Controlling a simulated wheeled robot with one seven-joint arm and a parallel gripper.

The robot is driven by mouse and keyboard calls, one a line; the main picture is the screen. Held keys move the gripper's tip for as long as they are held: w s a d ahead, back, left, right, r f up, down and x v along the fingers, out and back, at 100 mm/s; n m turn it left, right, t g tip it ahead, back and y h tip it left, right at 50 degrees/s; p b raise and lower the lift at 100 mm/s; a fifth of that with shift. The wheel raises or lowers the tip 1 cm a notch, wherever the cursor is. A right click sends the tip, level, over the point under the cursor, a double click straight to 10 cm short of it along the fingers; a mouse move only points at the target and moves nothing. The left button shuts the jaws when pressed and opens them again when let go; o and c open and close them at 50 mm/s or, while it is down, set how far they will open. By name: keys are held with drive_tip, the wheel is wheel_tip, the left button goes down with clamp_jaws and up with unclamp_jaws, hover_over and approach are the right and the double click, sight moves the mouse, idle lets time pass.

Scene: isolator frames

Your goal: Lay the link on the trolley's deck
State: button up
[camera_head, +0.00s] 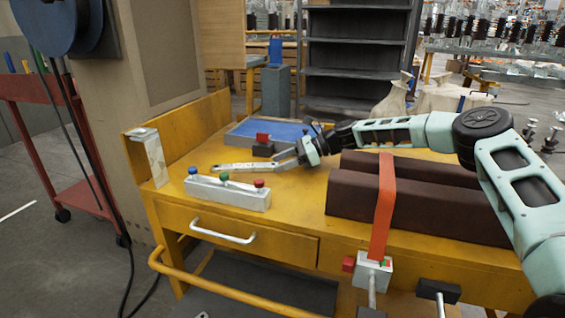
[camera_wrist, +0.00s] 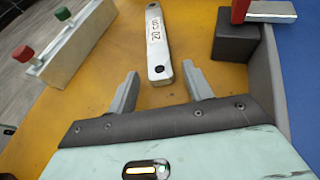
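The link (camera_head: 240,167) is a flat pale metal bar with dark marking, lying on the yellow workbench (camera_head: 295,205). It also shows in the wrist view (camera_wrist: 157,45), running away from the gripper. My gripper (camera_head: 292,158) is at the link's right end in the head view. In the wrist view its fingers (camera_wrist: 161,78) are open, with the link's near end between the tips and a gap on each side. The red trolley (camera_head: 30,88) stands on the floor at far left, partly cut off and partly behind the beige pillar.
A white block with coloured knobs (camera_head: 228,193) stands in front of the link. A blue-lined tray (camera_head: 280,131) and a dark block with a red piece (camera_head: 263,145) are behind it. Dark brown beams with a red strap (camera_head: 383,205) fill the bench's right side.

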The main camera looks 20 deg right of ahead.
drive_tip(key=p+v, duration=0.3)
drive_tip(key=v, duration=0.9)
drive_tip(key=shift+r, duration=0.15)
